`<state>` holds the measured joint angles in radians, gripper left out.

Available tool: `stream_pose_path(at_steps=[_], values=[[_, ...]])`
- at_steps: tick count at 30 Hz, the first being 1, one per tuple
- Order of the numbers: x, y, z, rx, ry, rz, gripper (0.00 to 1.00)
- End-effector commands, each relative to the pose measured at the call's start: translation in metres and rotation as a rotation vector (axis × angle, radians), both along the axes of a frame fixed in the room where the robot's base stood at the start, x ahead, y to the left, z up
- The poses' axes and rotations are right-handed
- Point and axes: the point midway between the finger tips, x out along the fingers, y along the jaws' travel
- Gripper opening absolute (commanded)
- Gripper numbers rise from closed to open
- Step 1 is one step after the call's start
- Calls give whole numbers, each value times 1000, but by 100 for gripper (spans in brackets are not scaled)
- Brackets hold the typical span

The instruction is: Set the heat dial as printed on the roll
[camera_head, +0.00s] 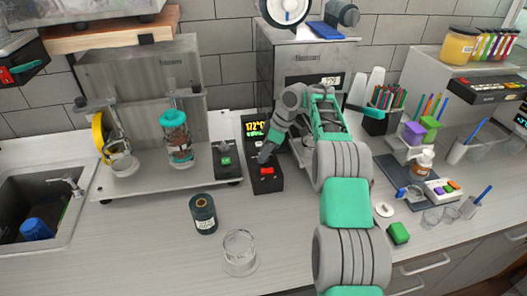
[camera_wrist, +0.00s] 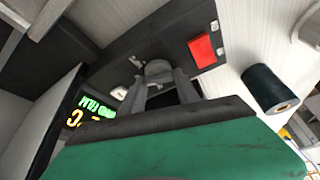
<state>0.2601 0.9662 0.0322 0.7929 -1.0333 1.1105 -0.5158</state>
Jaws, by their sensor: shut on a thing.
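The black control box (camera_head: 266,186) stands on the counter beside the sealing machine, with a lit display (camera_head: 257,128) in yellow and green. The yellow figures look like 172°C in the head view; the smaller green text is not readable. My gripper (camera_head: 266,153) reaches down onto the box. In the wrist view its fingers (camera_wrist: 165,88) are shut around the grey dial knob (camera_wrist: 158,68); the dial's marks are mostly hidden. The dark green roll (camera_head: 203,213) stands upright on the counter and also shows in the wrist view (camera_wrist: 268,88). Its print is too small to read.
A red switch (camera_head: 267,170) sits on the box near my gripper. A clear glass (camera_head: 240,252) stands in front of the roll. The front counter is mostly clear.

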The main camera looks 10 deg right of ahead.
Motion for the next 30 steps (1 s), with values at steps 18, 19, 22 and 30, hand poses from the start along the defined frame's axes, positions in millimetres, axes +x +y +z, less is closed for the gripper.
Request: stream_pose_path(at_steps=[18, 19, 22, 30], values=[[0, 1, 0, 1, -1, 54, 0], [0, 1, 0, 1, -1, 54, 0], [0, 1, 0, 1, -1, 53, 0], [0, 1, 0, 0, 0, 53, 50]])
